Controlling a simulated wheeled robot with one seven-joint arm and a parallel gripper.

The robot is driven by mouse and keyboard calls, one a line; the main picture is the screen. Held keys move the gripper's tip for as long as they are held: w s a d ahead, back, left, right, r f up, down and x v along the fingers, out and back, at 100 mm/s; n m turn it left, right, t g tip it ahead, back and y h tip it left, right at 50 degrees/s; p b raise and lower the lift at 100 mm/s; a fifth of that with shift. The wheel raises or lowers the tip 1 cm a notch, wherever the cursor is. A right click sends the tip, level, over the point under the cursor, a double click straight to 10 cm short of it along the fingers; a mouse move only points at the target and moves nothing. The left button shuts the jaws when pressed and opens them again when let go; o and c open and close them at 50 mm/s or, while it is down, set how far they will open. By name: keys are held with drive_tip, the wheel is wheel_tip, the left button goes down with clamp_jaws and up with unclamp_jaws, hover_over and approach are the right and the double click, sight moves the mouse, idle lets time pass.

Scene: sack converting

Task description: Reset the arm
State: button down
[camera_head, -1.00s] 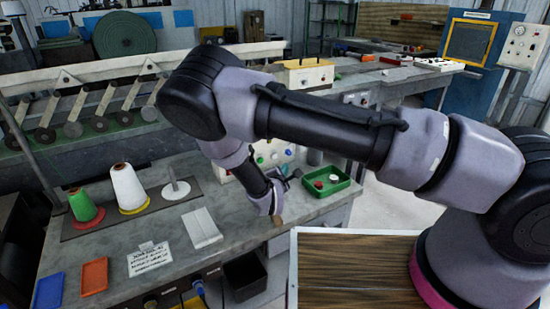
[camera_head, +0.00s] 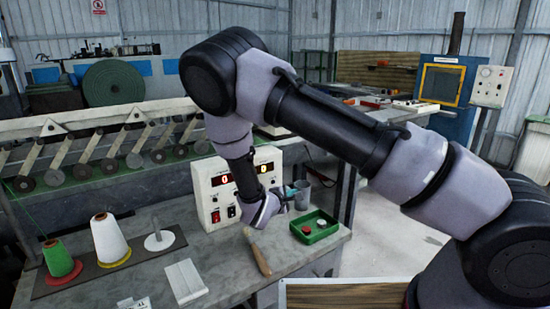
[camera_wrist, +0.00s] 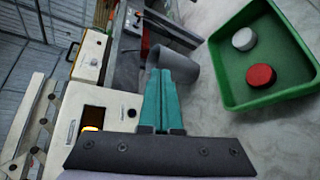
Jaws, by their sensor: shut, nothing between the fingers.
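My gripper shows in the wrist view (camera_wrist: 163,75) with its teal fingers together and nothing between them. In the head view the gripper (camera_head: 288,192) is small, beyond my wrist, in front of the control box and beside a grey cup (camera_head: 302,195). My arm reaches from the right, bends at a high elbow and comes down over the bench. The fingertips point toward the cup in the wrist view; whether they touch it I cannot tell.
A control box (camera_head: 208,203) with red displays stands close behind my wrist. A green tray (camera_head: 313,237) with a red and a pale round piece is to the right. A wooden-handled tool (camera_head: 259,256) lies in front. Thread cones (camera_head: 109,238) stand at left.

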drive_tip(key=s+d+r+m+g, duration=0.5)
drive_tip(key=d+r+m, duration=0.2)
drive_tip(key=d+r, duration=0.25)
drive_tip(key=s+d+r+m+g, duration=0.45)
drive_tip(key=d+r+m, duration=0.25)
drive_tip(key=d+r, duration=0.3)
drive_tip(key=s+r+m+t+y, duration=0.4)
drive_tip(key=s+r+y, duration=0.5)
drive_tip(key=s+r, duration=0.7)
wheel_tip(320, 180, up, 3)
drive_tip(key=m, duration=0.2)
drive_tip(key=shift+s+d+m, duration=0.15)
drive_tip(key=shift+s+m, duration=0.15)
drive_tip(key=shift+s, duration=0.1)
drive_tip(key=c, duration=1.5)
unclamp_jaws()
drive_tip(key=shift+c, duration=0.2)
